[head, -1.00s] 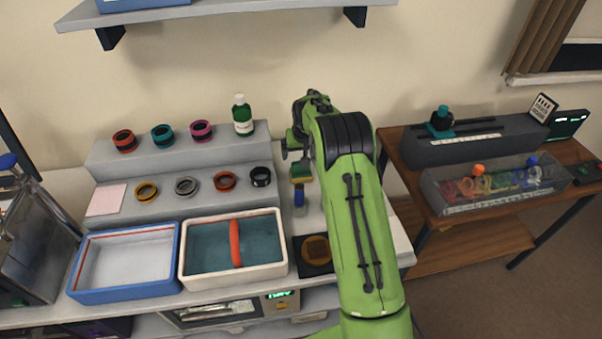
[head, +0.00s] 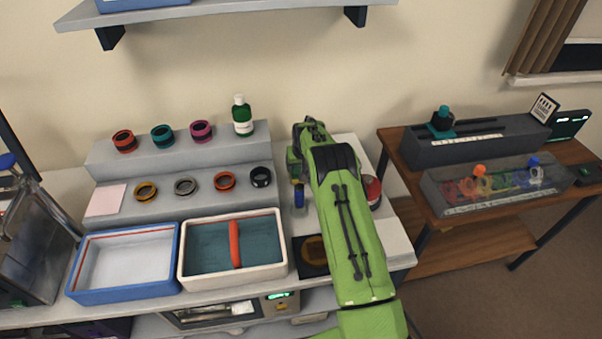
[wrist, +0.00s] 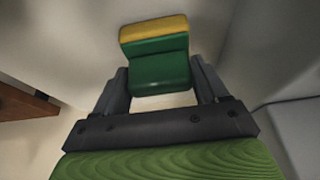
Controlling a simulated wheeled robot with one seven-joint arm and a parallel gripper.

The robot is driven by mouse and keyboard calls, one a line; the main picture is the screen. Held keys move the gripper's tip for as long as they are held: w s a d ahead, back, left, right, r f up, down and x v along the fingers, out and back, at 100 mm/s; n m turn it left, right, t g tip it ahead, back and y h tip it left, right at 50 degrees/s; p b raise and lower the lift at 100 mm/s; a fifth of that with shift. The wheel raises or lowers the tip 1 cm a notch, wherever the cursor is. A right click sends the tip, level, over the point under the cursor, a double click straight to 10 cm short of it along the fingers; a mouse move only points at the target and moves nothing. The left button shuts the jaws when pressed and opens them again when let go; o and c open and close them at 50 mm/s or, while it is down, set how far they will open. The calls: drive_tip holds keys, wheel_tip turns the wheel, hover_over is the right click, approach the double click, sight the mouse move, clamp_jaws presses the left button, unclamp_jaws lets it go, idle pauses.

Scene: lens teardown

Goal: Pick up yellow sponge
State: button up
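The yellow sponge (wrist: 155,50) has a yellow layer and a thicker green layer. In the wrist view it sits between the two fingers of my gripper (wrist: 160,85), which touch its sides; my gripper is shut on it. In the head view my green arm hides most of the gripper and the sponge. Only a small bit of yellow shows at the arm's left edge, above the blue bottle.
A small blue bottle (head: 299,197) stands close to the arm's left side. A red round thing (head: 372,190) lies to its right. A cream tray (head: 186,262) and a blue tray (head: 76,280) are left. A stepped grey rack (head: 105,160) holds several rings.

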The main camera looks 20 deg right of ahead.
drive_tip(key=c, duration=0.5)
wheel_tip(320, 180, up, 10)
drive_tip(key=shift+r+p, duration=0.1)
drive_tip(key=shift+p, duration=0.3)
